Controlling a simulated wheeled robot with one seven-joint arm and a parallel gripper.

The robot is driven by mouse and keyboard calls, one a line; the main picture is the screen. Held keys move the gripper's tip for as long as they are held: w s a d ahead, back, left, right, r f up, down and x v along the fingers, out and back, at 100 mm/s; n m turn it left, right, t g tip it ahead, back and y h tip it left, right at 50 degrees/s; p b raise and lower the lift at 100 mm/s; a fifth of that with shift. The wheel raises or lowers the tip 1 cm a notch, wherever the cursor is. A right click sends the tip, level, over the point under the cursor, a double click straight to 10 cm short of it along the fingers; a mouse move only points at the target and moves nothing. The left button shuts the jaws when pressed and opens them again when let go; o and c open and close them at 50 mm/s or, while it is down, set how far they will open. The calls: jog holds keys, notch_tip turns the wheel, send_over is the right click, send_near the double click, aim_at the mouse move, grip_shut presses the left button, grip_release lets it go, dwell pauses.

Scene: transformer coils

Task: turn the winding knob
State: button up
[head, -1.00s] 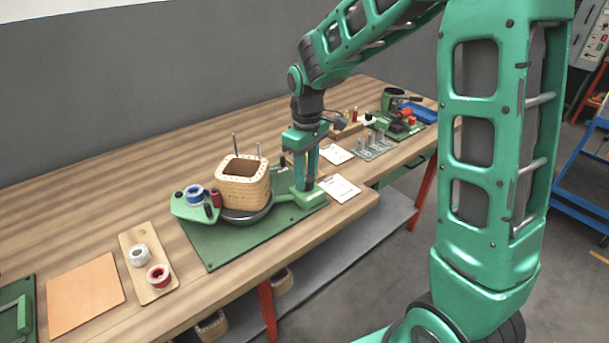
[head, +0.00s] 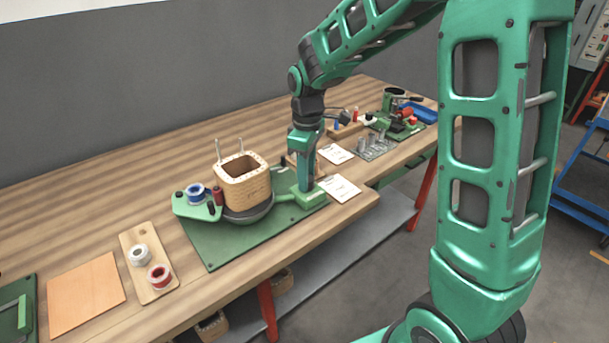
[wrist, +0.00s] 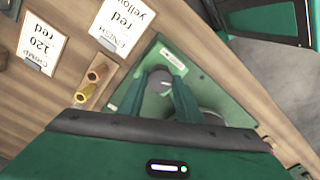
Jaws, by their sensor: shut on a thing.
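The winding stand is a green plate (head: 230,252) on the bench. A slotted wooden coil former (head: 244,190) with two upright pins sits on its round dark turntable (head: 250,214). My gripper (head: 306,187) points down at the green block (head: 289,198) at the right end of the stand. In the wrist view the dark round winding knob (wrist: 158,80), with a pale mark on top, sits between the fingers of my gripper (wrist: 164,84), which is shut on it. In the head view the knob is hidden by the gripper.
Blue (head: 195,193) and red (head: 218,196) spools stand on the stand's left arm. A wooden board (head: 150,270) with white and red wire rolls lies to the left. Paper cards (head: 340,188) and a pegged plate (head: 375,146) lie to the right.

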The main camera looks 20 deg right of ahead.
jog(key=o, duration=1)
jog(key=shift+d, duration=0.1)
jog(key=shift+o, duration=0.2)
notch_tip(320, 180, up, 11)
jog(key=shift+f, duration=0.15)
jog(key=s+d+m, duration=0.9)
jog(key=s+d, duration=0.4)
jog(key=s, duration=0.2)
jog(key=s+d+f+m, duration=0.2)
jog(key=s+m, duration=0.1)
jog(key=s, duration=0.4)
jog(key=s+d+f+m, duration=0.2)
jog(key=s+m, duration=0.2)
jog(key=s, duration=0.4)
jog(key=shift+s+f, duration=0.2)
jog(key=shift+f, duration=0.05)
